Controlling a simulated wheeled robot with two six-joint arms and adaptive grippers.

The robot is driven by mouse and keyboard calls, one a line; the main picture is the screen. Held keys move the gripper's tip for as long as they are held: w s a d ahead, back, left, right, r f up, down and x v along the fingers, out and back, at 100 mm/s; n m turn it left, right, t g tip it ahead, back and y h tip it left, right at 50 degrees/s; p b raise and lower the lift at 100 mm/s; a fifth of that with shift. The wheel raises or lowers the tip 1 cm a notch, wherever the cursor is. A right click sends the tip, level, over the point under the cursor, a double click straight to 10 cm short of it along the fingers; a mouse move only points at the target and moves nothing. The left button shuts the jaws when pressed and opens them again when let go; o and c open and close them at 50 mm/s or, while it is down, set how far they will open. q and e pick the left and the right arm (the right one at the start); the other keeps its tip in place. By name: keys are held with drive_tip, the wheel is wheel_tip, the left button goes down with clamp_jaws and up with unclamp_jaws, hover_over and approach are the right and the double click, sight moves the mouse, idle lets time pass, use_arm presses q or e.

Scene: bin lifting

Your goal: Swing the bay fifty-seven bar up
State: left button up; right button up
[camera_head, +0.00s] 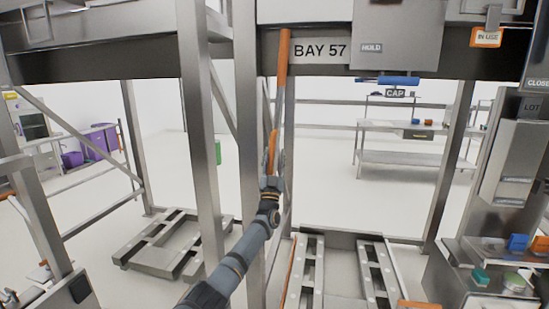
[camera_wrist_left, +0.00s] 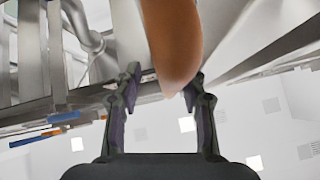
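The orange bar (camera_head: 283,62) stands nearly upright beside the grey post, to the left of the BAY 57 sign (camera_head: 320,50). Its upper end is in front of the beam. A lower orange stretch (camera_head: 272,150) reaches down to my left gripper (camera_head: 271,168). In the left wrist view, an orange rounded end (camera_wrist_left: 175,45) comes down between the fingertips of my left gripper (camera_wrist_left: 163,82). The fingers are apart, with a gap on the left side; contact on the right cannot be told. My right gripper is not in view.
Grey posts (camera_head: 205,130) stand close to my left arm. A low grey rack (camera_head: 165,255) is on the floor at left, another (camera_head: 330,240) at centre. A workbench (camera_head: 415,130) is far back. A cluttered counter (camera_head: 490,250) stands at right.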

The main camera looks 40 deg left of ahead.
use_arm(q)
drive_tip(key=shift+s+d+f, duration=0.15)
drive_tip(key=shift+f, duration=0.05)
drive_tip(key=v, duration=1.1)
drive_tip(key=shift+s, duration=0.15)
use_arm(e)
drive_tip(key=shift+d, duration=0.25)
use_arm(q)
drive_tip(key=shift+f, duration=0.15)
